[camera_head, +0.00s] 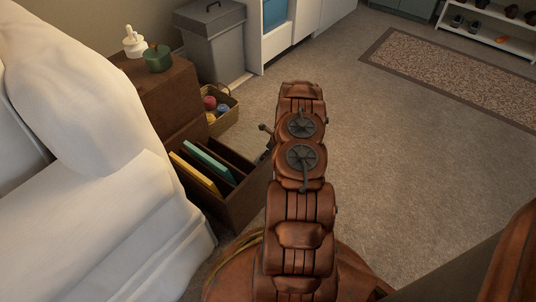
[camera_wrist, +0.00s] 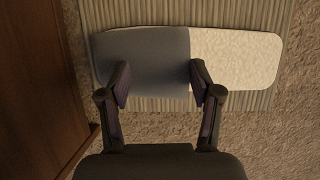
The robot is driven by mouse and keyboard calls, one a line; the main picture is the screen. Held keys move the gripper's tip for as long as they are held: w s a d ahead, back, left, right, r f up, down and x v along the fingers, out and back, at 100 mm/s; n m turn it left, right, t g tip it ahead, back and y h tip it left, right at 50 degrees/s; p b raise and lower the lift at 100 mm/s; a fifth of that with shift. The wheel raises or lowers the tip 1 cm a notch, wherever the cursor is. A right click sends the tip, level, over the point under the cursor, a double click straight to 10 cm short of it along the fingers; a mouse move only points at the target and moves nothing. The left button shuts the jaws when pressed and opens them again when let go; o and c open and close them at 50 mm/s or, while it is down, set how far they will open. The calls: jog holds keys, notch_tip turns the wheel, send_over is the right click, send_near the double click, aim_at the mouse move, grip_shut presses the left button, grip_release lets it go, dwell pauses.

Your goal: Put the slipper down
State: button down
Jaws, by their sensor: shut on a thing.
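The slipper (camera_wrist: 150,52) has a dark blue-grey upper and a pale cream insole, and lies across the top of the wrist view. My gripper (camera_wrist: 159,72) is shut on the slipper at its dark upper, with one finger toward each side. A striped grey-beige mat (camera_wrist: 180,12) shows behind and around the slipper. I cannot tell whether the slipper touches the mat. In the head view my arm hides the slipper and the mat.
A dark wood panel (camera_wrist: 35,90) stands left of the slipper. An open drawer (camera_head: 238,205) with upright books is left of my arm. A basket (camera_head: 224,118), a grey bin (camera_head: 213,45) and a white bed or sofa (camera_head: 110,210) are nearby. Carpet right of my arm is clear.

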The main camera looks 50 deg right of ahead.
jog(key=shift+c, duration=1.1)
grip_release()
jog(key=p+v, duration=0.4)
jog(key=v, duration=0.8)
